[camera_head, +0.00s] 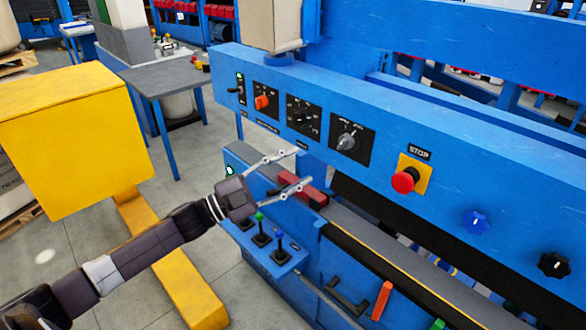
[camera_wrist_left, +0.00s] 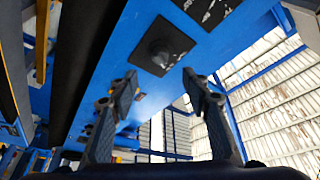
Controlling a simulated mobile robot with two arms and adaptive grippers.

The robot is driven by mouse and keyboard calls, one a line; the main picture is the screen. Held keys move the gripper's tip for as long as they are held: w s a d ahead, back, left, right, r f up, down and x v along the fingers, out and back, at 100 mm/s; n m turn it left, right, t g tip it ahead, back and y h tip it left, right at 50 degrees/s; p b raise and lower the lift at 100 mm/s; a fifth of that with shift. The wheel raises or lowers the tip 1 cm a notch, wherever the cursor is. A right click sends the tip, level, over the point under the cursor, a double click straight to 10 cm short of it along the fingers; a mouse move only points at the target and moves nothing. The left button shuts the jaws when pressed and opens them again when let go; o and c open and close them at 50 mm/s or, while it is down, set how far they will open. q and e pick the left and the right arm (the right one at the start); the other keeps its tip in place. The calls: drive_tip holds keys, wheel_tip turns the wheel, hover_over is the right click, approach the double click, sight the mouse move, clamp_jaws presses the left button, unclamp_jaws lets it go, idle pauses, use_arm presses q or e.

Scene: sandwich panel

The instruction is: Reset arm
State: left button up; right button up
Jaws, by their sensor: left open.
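My left gripper (camera_head: 298,168) is open and empty in the head view, with its two fingers apart and pointing right at the blue panel (camera_head: 465,165). My right gripper is not in view.
The panel also carries an orange switch (camera_head: 262,102), a red stop button (camera_head: 404,181), a blue knob (camera_head: 475,222) and a black knob (camera_head: 554,265). Small levers (camera_head: 261,238) stand below my gripper. A yellow box (camera_head: 75,140) is at the left. Grey floor (camera_head: 60,265) shows around it.

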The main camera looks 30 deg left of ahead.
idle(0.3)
